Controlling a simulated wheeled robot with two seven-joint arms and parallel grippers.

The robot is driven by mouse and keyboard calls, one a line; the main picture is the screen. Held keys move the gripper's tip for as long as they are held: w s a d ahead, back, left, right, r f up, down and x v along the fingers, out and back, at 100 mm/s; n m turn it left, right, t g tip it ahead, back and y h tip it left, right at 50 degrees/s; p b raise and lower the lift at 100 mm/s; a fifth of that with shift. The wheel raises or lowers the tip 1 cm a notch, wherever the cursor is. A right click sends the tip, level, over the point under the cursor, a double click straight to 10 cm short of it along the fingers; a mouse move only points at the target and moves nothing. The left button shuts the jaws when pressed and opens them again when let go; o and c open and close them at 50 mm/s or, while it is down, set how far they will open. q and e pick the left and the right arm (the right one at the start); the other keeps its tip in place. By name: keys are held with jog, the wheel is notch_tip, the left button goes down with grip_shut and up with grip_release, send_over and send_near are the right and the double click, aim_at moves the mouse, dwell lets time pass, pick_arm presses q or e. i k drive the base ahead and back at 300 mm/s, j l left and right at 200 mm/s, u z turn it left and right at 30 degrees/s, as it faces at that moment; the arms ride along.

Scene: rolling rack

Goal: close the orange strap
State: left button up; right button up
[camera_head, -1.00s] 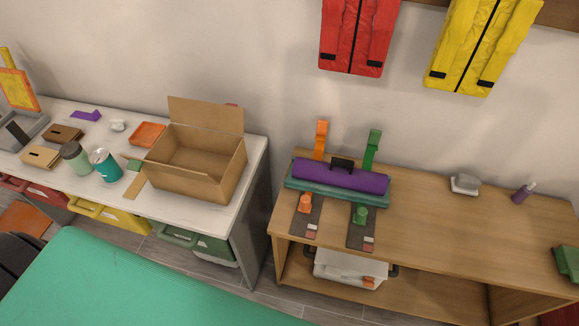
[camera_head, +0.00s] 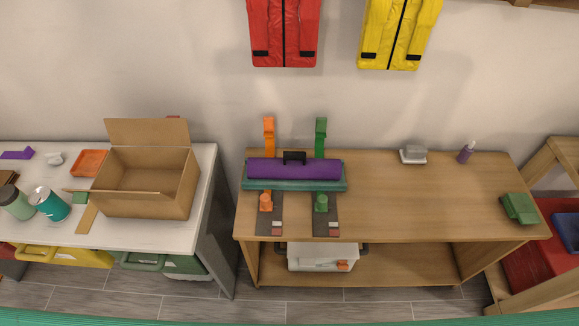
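The orange strap stands upright (camera_head: 269,136) behind a purple roll (camera_head: 300,169) on the wooden table. Its lower orange piece (camera_head: 266,201) sits on a dark grey strip in front of the roll. The two orange parts are apart, and the roll hides what lies between them. A matching green strap (camera_head: 320,137) stands to the right, with a green lower piece (camera_head: 321,202) in front. The roll has a black handle and lies on a teal slab (camera_head: 294,185). Neither of my grippers is in view.
The wooden table (camera_head: 425,205) is mostly bare right of the straps. A purple bottle (camera_head: 466,152), a grey-white object (camera_head: 413,154) and a green block (camera_head: 519,208) stand there. A white desk with an open cardboard box (camera_head: 148,196) is at left. A white bin (camera_head: 320,256) sits below.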

aim_at(269, 122)
jog(key=i+l, duration=0.1)
jog(key=l, duration=0.75)
jog(key=i+l+z, duration=0.1)
jog(key=l, duration=0.3)
jog(key=i+l, duration=0.1)
jog(key=l, duration=0.3)
